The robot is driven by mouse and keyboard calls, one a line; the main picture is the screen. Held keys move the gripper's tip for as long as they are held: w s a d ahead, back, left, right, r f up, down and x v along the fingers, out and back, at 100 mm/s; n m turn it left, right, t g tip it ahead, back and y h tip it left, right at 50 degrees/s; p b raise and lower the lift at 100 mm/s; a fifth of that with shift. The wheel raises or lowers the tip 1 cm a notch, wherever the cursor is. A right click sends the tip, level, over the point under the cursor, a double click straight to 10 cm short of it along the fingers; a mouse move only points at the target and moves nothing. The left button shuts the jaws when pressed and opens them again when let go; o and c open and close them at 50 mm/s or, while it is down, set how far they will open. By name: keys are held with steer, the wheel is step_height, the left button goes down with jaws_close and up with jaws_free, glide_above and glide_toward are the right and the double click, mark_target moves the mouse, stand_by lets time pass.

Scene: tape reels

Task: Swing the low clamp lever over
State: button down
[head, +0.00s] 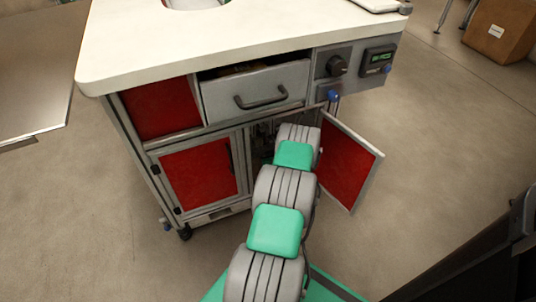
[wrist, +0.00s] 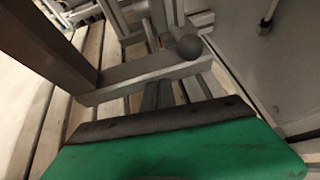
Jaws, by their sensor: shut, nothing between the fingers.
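In the wrist view, a dark ball knob (wrist: 189,47) sits by the right end of a thick grey bar (wrist: 150,73); it looks like the clamp lever's knob, but I cannot tell how the two join. My gripper (wrist: 167,93) shows beyond its green and dark housing at the bottom, its narrow grey fingers together and empty. The fingers are just in front of the bar, below the knob in the picture; whether they touch it I cannot tell. In the head view my arm reaches into the cabinet's lower right opening (head: 262,143), hiding the gripper and lever.
A red door (head: 347,163) stands open right of my arm. The red left door (head: 198,173) is shut, and a grey drawer (head: 255,92) is above. In the wrist view, a dark post (wrist: 45,45) rises at left and a grey panel (wrist: 270,75) stands at right. The floor is slatted.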

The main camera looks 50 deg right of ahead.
mark_target(264, 139)
steer(key=shift+w+d+f+b, duration=0.1)
steer(key=shift+w+d+b, duration=0.05)
steer(key=shift+w+d, duration=0.35)
steer(key=shift+w+d+f+b, duration=0.15)
steer(key=shift+w+d, duration=0.1)
steer(key=shift+w, duration=0.3)
